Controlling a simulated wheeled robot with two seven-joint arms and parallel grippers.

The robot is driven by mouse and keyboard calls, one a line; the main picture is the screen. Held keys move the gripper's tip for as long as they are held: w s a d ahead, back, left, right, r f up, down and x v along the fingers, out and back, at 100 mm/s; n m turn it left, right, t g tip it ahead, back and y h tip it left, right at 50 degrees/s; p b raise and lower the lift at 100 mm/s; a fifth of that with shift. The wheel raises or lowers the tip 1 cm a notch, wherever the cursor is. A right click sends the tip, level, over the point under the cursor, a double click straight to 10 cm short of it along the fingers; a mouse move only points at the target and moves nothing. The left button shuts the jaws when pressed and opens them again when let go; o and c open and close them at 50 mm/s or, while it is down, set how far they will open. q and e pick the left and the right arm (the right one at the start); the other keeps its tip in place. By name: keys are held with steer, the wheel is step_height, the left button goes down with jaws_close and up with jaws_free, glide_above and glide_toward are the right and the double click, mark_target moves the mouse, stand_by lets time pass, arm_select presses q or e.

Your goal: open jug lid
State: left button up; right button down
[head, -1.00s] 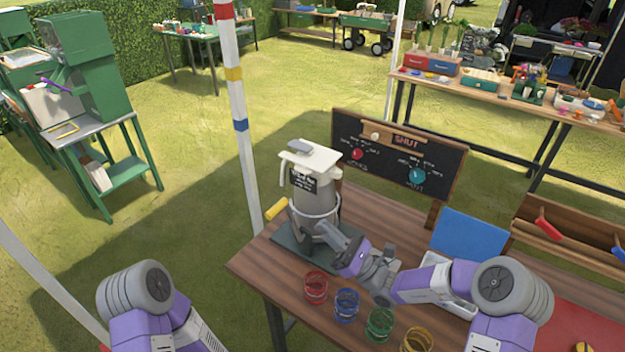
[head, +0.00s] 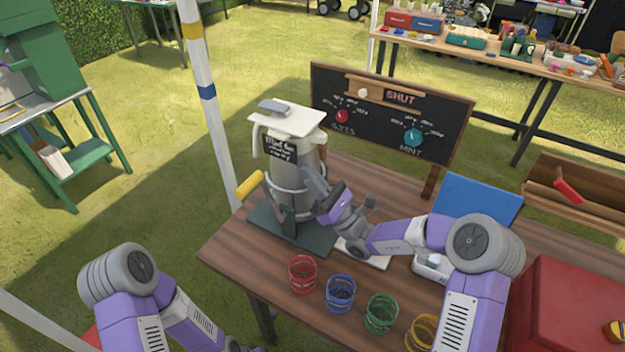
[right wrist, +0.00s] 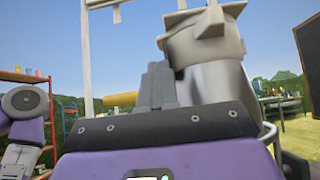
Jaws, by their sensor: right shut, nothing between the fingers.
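The jug (head: 309,163) is a grey pitcher with a dark label, standing upright on a dark green base (head: 309,237). Its cream lid (head: 292,124) lies flat over the top, with a grey tab (head: 274,107) on it. The jug (right wrist: 222,82) and lid (right wrist: 204,20) also show in the right wrist view. My right gripper (head: 312,177) is shut and empty in front of the jug's right side, below the lid; its fingers (right wrist: 157,80) point up. I cannot tell whether they touch the jug. My left arm shows at lower left, its gripper out of view.
A chalkboard (head: 390,118) reading "SHUT" stands behind the jug. A yellow handle (head: 250,184) sticks out at the jug's left. Red (head: 303,274), blue (head: 340,293), green (head: 380,313) and yellow (head: 421,333) cups line the front edge. A blue panel (head: 478,204) is at right.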

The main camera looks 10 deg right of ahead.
mark_target(279, 139)
steer(key=x, duration=0.6)
steer(key=shift+w+a+r+b, duration=0.15)
steer(key=shift+r+b, duration=0.05)
steer(key=shift+b, duration=0.2)
